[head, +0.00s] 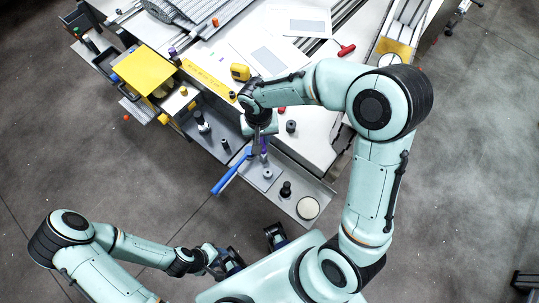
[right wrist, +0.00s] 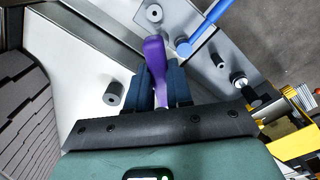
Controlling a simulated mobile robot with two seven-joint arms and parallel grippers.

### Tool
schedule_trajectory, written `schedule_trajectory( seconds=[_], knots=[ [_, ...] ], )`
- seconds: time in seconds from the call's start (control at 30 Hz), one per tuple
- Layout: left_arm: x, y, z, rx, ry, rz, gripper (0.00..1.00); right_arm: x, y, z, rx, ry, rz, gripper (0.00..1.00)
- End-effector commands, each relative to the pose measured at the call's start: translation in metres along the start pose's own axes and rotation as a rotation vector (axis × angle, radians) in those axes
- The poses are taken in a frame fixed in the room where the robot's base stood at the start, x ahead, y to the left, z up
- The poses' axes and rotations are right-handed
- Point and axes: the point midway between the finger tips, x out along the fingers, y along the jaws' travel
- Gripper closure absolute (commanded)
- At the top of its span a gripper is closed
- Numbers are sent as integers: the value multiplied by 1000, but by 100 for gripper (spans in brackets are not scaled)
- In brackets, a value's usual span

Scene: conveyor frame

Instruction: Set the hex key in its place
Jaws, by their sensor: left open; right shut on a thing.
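My right gripper (head: 262,142) is shut on a purple-handled thing (right wrist: 156,58), which stands up between the dark fingers in the right wrist view. Its lower end is between the fingers; I cannot tell from its shape whether it is the hex key. In the head view the gripper is over the front edge of the bench, above a grey tray (head: 310,187), and mostly hides what it holds. A red T-handled tool (head: 346,50) lies on the white bench top. My left gripper (head: 253,248) is open and empty, low in front of the bench.
A blue-handled tool (head: 230,176) sticks out past the tray edge. The tray holds a black knobbed piece (head: 286,189), a round pale disc (head: 308,208) and small grey cylinders. A yellow box (head: 145,70) and a yellow device (head: 240,72) stand further back. Floor in front is clear.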

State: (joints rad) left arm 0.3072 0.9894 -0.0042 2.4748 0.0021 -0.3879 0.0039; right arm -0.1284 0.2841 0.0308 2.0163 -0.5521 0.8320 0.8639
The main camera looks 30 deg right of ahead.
Motion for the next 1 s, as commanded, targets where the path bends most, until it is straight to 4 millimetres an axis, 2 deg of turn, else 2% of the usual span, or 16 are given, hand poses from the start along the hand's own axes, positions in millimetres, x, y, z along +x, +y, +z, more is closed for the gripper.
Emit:
schedule_trajectory(
  seconds=[0.03,0.23,0.77,1.0],
  knots=[
    [23,-10,3,-4,-7,-3,57,14,2,12,54,5,-6,100],
    [50,-19,3,-6,-11,-5,57,20,9,36,232,9,-26,100],
    [54,-20,2,-5,-8,-5,57,19,10,42,279,8,-33,100],
    [64,-22,-4,-4,7,-2,57,35,10,42,278,7,-32,100]
  ],
)
